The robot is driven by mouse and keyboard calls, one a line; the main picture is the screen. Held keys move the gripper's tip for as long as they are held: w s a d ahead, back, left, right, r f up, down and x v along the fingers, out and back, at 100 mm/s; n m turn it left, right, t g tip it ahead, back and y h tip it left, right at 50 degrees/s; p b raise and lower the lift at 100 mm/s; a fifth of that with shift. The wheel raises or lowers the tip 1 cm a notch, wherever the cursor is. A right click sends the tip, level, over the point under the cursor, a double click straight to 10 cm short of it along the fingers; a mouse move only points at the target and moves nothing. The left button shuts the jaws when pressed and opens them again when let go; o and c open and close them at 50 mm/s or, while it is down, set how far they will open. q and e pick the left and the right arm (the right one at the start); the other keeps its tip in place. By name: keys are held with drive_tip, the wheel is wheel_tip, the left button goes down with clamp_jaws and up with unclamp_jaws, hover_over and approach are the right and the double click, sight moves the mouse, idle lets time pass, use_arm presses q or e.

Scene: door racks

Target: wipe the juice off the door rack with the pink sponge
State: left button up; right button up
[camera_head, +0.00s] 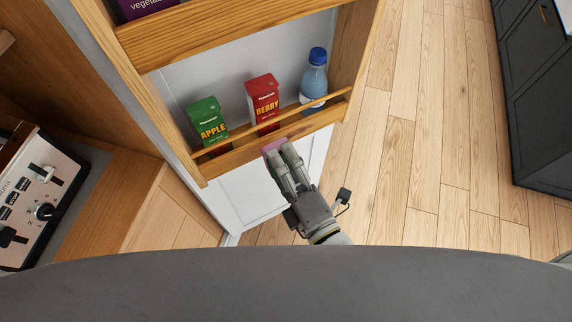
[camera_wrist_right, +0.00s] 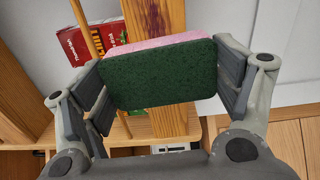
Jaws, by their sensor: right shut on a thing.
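The pink sponge (camera_wrist_right: 158,74) has a dark green scouring side that faces the right wrist camera. My right gripper (camera_head: 284,155) is shut on it, with a finger on each side. In the head view only a bit of pink (camera_head: 272,147) shows at the fingertips, close to the front board of the wooden door rack (camera_head: 245,156). I cannot tell whether the sponge touches the board. My left gripper is out of view.
The rack holds a green apple carton (camera_head: 208,125), a red berry carton (camera_head: 263,101) and a blue-capped bottle (camera_head: 314,78) behind a thin rail. Another shelf (camera_head: 190,35) is above. An appliance (camera_head: 40,200) stands at left. The floor (camera_head: 430,150) at right is clear.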

idle(0.3)
drive_tip(key=shift+p+x, duration=0.3)
drive_tip(key=shift+x, duration=0.65)
drive_tip(key=shift+d, duration=0.1)
